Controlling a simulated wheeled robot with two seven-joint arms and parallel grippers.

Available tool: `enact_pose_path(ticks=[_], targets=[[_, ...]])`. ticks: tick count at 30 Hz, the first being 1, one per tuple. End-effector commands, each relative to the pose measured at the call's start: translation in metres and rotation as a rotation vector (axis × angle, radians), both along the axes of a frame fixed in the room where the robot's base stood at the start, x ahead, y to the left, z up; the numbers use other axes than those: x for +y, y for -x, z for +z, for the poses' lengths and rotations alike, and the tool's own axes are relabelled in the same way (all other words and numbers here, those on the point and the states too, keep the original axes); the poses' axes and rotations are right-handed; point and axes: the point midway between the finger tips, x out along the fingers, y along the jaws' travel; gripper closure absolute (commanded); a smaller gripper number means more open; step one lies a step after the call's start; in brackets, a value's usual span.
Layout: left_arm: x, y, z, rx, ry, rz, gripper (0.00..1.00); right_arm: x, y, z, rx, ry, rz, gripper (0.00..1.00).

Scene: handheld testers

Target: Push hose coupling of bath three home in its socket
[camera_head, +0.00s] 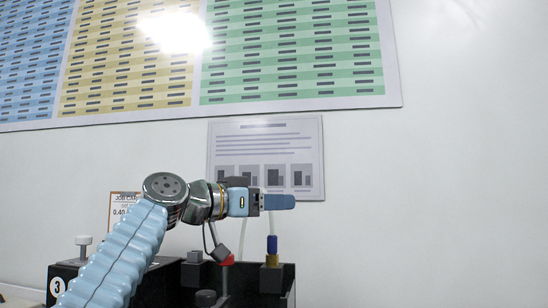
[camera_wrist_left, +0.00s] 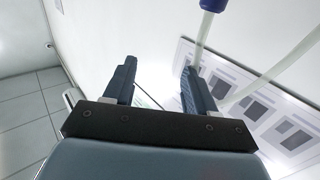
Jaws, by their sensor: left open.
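Bath three is the black box (camera_head: 172,286) with a round "3" label at the bottom of the head view. The blue hose coupling (camera_head: 272,243) stands upright at the brass socket (camera_head: 272,261) on its right part. How deep it sits, I cannot tell. A pale hose (camera_head: 271,222) rises from it behind my gripper. My left gripper (camera_head: 288,202) points right, above the coupling and apart from it. In the left wrist view its two fingers (camera_wrist_left: 159,68) are spread with nothing seen gripped. The coupling (camera_wrist_left: 213,4) shows at the top edge there. My right gripper is out of view.
A white knob (camera_head: 83,241) stands at the box's left. A notice sheet (camera_head: 266,140) hangs on the wall behind. The right side is free.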

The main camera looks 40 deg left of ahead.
Motion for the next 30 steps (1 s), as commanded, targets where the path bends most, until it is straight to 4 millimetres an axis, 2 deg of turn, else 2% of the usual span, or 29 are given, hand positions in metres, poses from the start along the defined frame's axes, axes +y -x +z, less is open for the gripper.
enact_pose_path(ticks=[1, 2, 9, 13, 19, 30], targets=[[-0.007, 0.008, 0.018, -0.004, -0.002, -0.003, 0.44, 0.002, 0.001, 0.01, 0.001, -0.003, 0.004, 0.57], [-0.011, 0.012, 0.024, -0.004, -0.003, -0.003, 0.44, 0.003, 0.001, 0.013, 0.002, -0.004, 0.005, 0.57], [-0.047, 0.055, 0.045, -0.003, -0.001, -0.002, 0.44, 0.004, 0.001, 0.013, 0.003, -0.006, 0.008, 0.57], [-0.06, 0.07, 0.053, 0.0, -0.001, -0.001, 0.44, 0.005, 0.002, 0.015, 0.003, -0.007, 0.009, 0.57], [-0.068, 0.079, 0.057, 0.001, 0.0, -0.001, 0.44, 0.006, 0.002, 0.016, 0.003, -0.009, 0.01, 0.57], [-0.068, 0.08, 0.057, 0.002, -0.001, 0.0, 0.44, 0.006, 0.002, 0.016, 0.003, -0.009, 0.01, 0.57]])
